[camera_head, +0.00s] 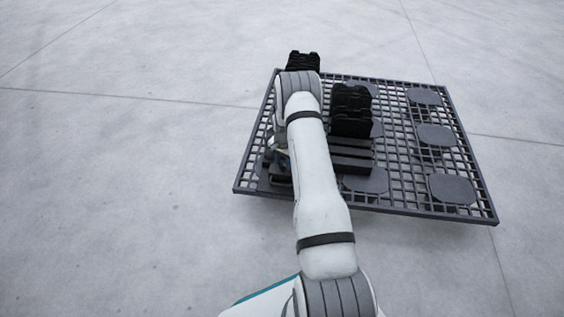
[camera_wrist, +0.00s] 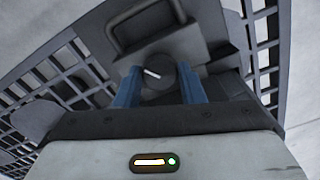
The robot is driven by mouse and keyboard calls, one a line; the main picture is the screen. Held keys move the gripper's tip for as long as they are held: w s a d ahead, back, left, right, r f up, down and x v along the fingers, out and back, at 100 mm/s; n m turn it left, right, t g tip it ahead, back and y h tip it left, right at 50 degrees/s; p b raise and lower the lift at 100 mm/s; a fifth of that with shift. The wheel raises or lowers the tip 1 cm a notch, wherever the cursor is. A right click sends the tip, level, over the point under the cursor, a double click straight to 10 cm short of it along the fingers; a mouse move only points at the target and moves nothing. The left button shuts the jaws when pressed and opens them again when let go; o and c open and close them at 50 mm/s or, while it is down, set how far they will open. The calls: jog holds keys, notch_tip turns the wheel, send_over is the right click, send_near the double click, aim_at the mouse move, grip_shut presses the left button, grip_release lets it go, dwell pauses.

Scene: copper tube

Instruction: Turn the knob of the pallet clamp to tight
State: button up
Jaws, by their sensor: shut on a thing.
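In the wrist view the clamp's dark round knob (camera_wrist: 158,71) sits between the two blue fingers of my gripper (camera_wrist: 158,84), which is shut on it. A short white mark on the knob slants slightly down to the right. The grey clamp body (camera_wrist: 182,46) with a loop handle (camera_wrist: 128,22) lies just beyond the knob. Any tight or loose label is not readable. In the head view my arm covers most of the gripper and the knob, near the left part of the dark grid pallet (camera_head: 420,213).
A black ribbed case (camera_head: 351,112) stands on the pallet right of my arm, and another (camera_head: 303,60) shows at the far edge. Dark bars (camera_head: 352,156) lie in front of the nearer case. Flat grey pads (camera_head: 452,189) cover the pallet's right side. The floor around is clear.

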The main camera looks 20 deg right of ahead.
aim_at(282, 163)
jog(key=m, duration=0.4)
jog(key=shift+w+a, duration=0.2)
jog(key=shift+a, duration=0.05)
jog(key=shift+w+r+m, duration=0.1)
jog(key=shift+m, duration=1.4)
jog(key=o, duration=1)
jog(key=shift+d, duration=0.1)
notch_tip(282, 163, up, 8)
jog(key=p, duration=0.3)
